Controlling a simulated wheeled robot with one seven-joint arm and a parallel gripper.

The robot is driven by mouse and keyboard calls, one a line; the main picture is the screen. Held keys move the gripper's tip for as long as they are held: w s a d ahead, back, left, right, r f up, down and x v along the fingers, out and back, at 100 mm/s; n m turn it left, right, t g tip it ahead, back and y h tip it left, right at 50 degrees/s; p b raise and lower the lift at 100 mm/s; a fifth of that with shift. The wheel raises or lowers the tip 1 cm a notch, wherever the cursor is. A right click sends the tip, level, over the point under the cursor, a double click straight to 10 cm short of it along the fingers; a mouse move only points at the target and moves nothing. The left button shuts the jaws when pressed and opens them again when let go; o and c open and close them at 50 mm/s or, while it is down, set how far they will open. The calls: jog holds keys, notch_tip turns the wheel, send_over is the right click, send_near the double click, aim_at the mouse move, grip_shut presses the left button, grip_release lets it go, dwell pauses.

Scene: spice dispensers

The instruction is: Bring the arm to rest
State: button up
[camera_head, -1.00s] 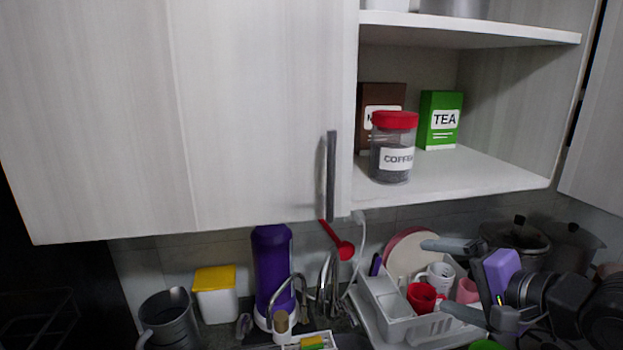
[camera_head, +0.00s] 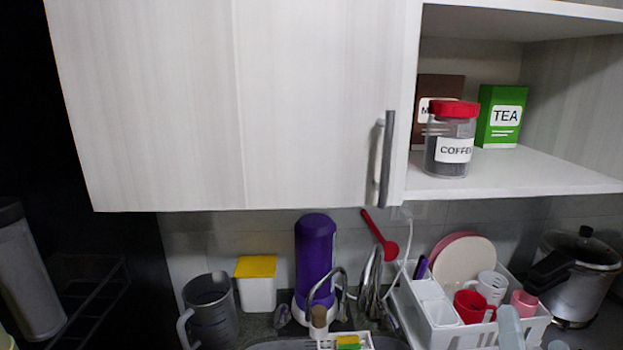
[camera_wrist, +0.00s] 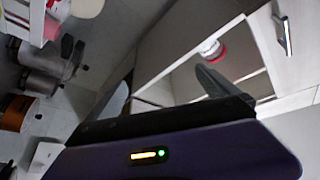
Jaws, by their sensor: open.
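My gripper (camera_wrist: 168,84) shows in the camera_wrist view, with dark fingers set apart above its purple body. Nothing shows between the fingers. The gripper is not visible in the camera_head view. In the wrist view the picture is turned on its side, and a red-lidded jar (camera_wrist: 210,48) shows beyond the fingers, clear of them.
The closed cabinet door (camera_head: 240,110) hangs beside an open shelf (camera_head: 520,172) holding the coffee jar (camera_head: 450,145), a green tea box (camera_head: 500,116) and a brown box (camera_head: 430,92). Below are a dish rack (camera_head: 455,335), a purple bottle (camera_head: 315,260) and a pot (camera_head: 580,275).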

jog(key=s+a+f+n+g+y+b, duration=0.1)
jog(key=s+a+f+n+g+y, duration=0.2)
jog(key=s+f, duration=0.8)
jog(key=s+a+f+n+g+y+b, duration=0.2)
jog(key=s+a+f+n, duration=0.4)
jog(key=s+f, duration=0.5)
jog(key=s+n+g+y, duration=0.1)
jog(key=s+n, duration=0.1)
jog(key=s, duration=0.3)
jog(key=shift+f+y, duration=0.25)
jog(key=shift+y, duration=0.15)
